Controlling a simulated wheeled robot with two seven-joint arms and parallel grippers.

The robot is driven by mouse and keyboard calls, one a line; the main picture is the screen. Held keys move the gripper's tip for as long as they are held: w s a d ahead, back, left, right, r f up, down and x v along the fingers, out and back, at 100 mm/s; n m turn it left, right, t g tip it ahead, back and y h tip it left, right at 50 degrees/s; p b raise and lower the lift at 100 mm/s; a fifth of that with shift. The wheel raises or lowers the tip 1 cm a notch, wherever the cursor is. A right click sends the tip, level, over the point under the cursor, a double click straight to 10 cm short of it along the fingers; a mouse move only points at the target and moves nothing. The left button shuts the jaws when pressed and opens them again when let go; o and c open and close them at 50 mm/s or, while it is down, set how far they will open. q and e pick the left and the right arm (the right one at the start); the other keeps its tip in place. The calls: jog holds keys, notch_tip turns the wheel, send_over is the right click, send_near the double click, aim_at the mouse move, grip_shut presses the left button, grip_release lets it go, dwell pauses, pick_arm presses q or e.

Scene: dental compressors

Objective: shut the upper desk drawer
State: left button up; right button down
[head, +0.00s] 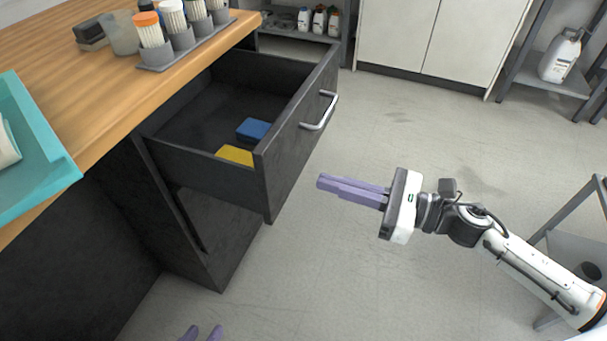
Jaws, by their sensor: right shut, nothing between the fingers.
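The upper desk drawer (285,150) is dark grey and pulled well out from under the wooden desktop. Its front panel carries a silver bar handle (321,112) and faces right. Inside the drawer lie a blue block (253,130) and a yellow block (235,155). My right gripper (322,183), with purple fingers, is shut and empty. It is to the right of the drawer front and below the handle in the picture, apart from both, with its fingers pointing left.
The wooden desktop (60,45) holds a rack of bottles (185,42), a clear cup and a teal tray (45,150). A white cabinet (430,35) and shelves stand behind. A grey cart is at the right edge. The floor (400,125) right of the drawer is clear.

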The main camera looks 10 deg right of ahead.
aim_at(286, 171)
jog(key=x, duration=0.6)
jog(key=shift+w, duration=0.1)
jog(key=shift+a, duration=0.1)
